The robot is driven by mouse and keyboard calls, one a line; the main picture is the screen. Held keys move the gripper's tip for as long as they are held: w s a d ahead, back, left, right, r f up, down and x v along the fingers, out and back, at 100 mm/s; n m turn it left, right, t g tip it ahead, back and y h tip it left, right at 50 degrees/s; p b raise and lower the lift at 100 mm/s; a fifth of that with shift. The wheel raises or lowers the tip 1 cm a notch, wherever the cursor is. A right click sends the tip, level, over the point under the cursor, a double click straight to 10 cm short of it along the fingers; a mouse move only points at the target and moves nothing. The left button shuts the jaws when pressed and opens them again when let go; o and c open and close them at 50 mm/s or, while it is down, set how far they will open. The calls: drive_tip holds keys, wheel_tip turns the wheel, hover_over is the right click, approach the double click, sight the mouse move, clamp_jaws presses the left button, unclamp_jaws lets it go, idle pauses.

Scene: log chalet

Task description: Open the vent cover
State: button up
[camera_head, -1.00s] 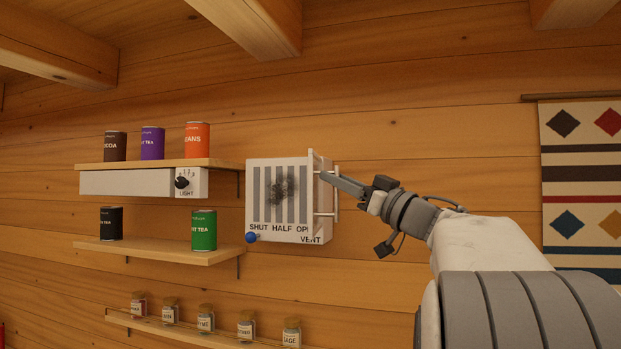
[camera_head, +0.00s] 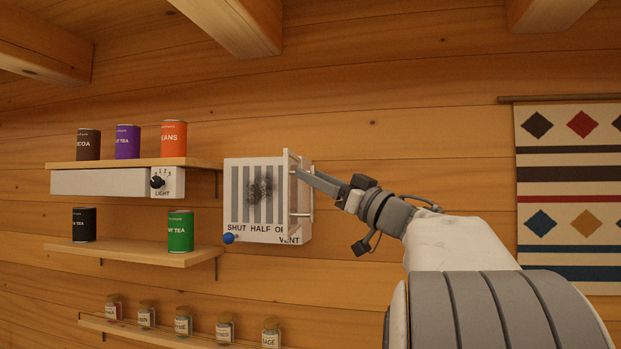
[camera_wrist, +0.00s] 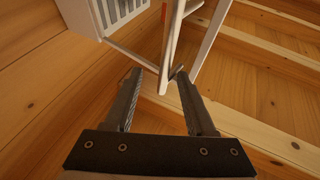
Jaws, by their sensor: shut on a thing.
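The vent is a white wall box with grey slats (camera_head: 240,195), a dark smudge and the words SHUT, HALF and a partly hidden OP. A blue knob (camera_head: 229,238) sits at its lower left, below SHUT. The white cover panel (camera_head: 289,210) stands out from the box's right side, nearly edge-on, and hides part of the lettering. A thin bar handle (camera_head: 309,205) is on the panel's right face. My gripper (camera_head: 298,173) is at the upper part of this handle, shut on it. In the wrist view, the handle bar (camera_wrist: 171,45) runs between my fingertips (camera_wrist: 160,72).
Shelves with several cans (camera_head: 127,142) and a box with a LIGHT dial (camera_head: 157,182) are left of the vent. A spice-jar shelf (camera_head: 170,334) is below. A patterned hanging (camera_head: 565,180) is at the right. Ceiling beams (camera_head: 230,20) are above.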

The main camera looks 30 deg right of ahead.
drive_tip(key=shift+d+f, duration=0.1)
drive_tip(key=shift+f, duration=0.15)
drive_tip(key=b+v, duration=0.5)
drive_tip(key=v, duration=1.2)
drive_tip(key=shift+s, duration=0.25)
drive_tip(key=shift+r, duration=0.2)
